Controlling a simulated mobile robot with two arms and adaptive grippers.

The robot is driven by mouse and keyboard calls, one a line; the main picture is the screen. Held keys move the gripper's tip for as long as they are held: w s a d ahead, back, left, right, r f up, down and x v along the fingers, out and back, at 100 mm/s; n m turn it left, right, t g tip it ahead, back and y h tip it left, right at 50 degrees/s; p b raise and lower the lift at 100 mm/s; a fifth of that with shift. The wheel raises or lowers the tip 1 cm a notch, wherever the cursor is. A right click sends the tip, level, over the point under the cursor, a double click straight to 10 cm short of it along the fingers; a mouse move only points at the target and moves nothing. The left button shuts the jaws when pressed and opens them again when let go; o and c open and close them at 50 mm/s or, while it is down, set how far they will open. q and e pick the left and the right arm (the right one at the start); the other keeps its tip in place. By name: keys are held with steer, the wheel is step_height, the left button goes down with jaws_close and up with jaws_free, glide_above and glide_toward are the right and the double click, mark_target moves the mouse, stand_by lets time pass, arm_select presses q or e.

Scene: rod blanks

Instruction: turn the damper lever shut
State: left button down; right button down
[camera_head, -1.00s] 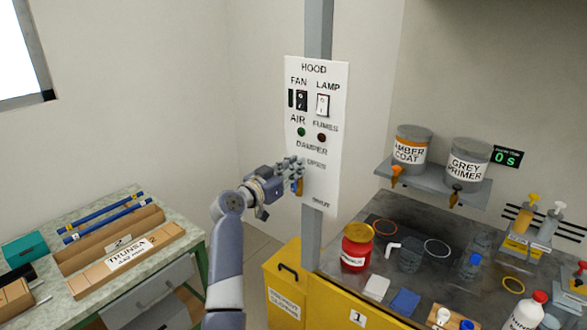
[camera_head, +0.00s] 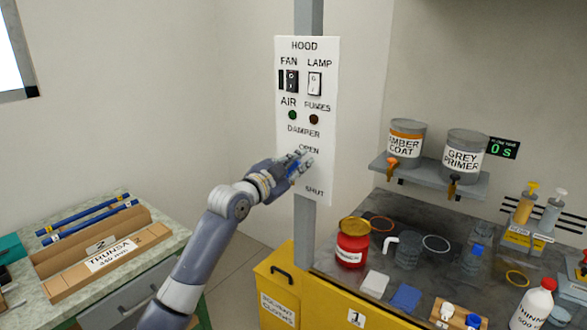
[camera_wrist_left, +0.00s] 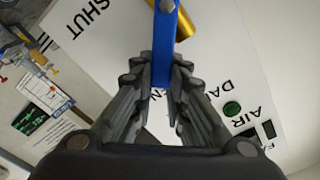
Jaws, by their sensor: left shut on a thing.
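The damper lever is a blue bar (camera_wrist_left: 163,45) with a brass-coloured round part (camera_wrist_left: 197,20) by its far end in the left wrist view. In the head view only a bit of its blue (camera_head: 293,170) shows between my fingers. My left gripper (camera_head: 302,161) is at the white hood panel (camera_head: 318,120), just below the word OPEN and above the word SHUT. In the left wrist view its fingers (camera_wrist_left: 160,75) are closed on both sides of the blue bar. The fingers hide part of the lever and of the OPEN label. My right gripper is not in view.
The panel hangs on a grey post (camera_head: 308,240), with fan and lamp switches above the lever. A bench with a red jar (camera_head: 352,250) stands right; a shelf with two paint cans (camera_head: 405,140) is above it. A table with a cardboard tray (camera_head: 125,258) stands left.

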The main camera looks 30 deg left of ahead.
mark_target(315, 179)
arm_select(q)
steer(key=f+m, duration=0.1)
steer(key=m, duration=0.1)
steer(key=d+m, duration=0.1)
steer(key=d+f+m, duration=0.1)
steer(key=m, duration=0.1)
steer(key=shift+f+m+b, duration=0.3)
steer(key=shift+f+b, duration=0.05)
steer(key=shift+d+f+m, duration=0.15)
steer(key=shift+f+m, duration=0.5)
steer(key=shift+m, duration=0.4)
steer(key=shift+d+f+m, duration=0.1)
steer(key=shift+f+m, duration=0.55)
steer(key=shift+m, duration=0.4)
steer(key=shift+s+f, duration=0.1)
steer(key=c, duration=1.6)
jaws_free()
steer(key=shift+o, duration=0.2)
steer(key=s+a, duration=0.1)
steer(key=s, duration=1.1)
